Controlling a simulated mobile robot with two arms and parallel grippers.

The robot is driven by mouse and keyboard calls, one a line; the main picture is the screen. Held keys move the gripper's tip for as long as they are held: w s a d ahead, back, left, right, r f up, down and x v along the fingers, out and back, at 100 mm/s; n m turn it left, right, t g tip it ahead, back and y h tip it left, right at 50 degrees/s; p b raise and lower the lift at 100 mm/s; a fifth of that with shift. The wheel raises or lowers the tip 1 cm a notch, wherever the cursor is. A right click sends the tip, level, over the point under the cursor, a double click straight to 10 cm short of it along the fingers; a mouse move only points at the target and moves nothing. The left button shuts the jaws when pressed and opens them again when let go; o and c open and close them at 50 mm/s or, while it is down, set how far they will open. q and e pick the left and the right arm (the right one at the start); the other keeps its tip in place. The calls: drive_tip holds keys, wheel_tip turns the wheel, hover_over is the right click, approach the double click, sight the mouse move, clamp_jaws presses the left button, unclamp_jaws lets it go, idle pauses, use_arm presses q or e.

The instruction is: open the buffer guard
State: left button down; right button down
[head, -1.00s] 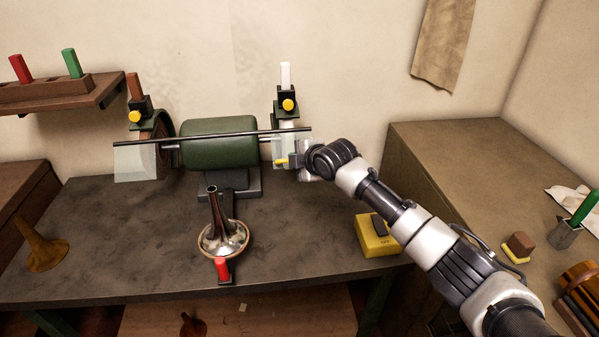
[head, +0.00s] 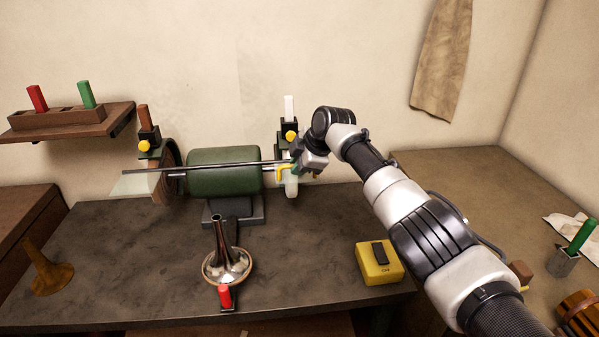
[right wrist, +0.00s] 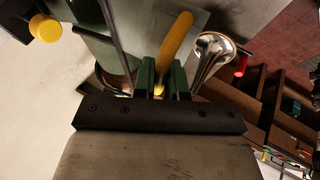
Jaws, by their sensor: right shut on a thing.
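The buffer is a green motor (head: 223,171) with a wheel at each end. Its guard has a long dark bar (head: 215,166) across the front and clear shields; the left shield (head: 135,185) slants outward from the bar. My right gripper (head: 293,166) is at the right end of the bar, shut on the guard's yellow handle (head: 283,167). In the right wrist view, the yellow handle (right wrist: 176,45) runs between the green fingers (right wrist: 162,80). The right shield is largely hidden by my gripper. My left gripper is out of view.
A yellow switch box (head: 379,262) sits at the right, below my right arm. A brown horn piece (head: 48,272) is at the left. The bench's middle left is clear.

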drive_tip(key=shift+w+r, duration=0.3)
drive_tip(key=shift+r, duration=0.3)
drive_tip(key=c, duration=1.4)
unclamp_jaws()
drive_tip(key=shift+w, duration=0.1)
drive_tip(key=shift+o, duration=1.1)
drive_tip(key=shift+w+f, duration=0.15)
drive_tip(key=shift+f, duration=0.05)
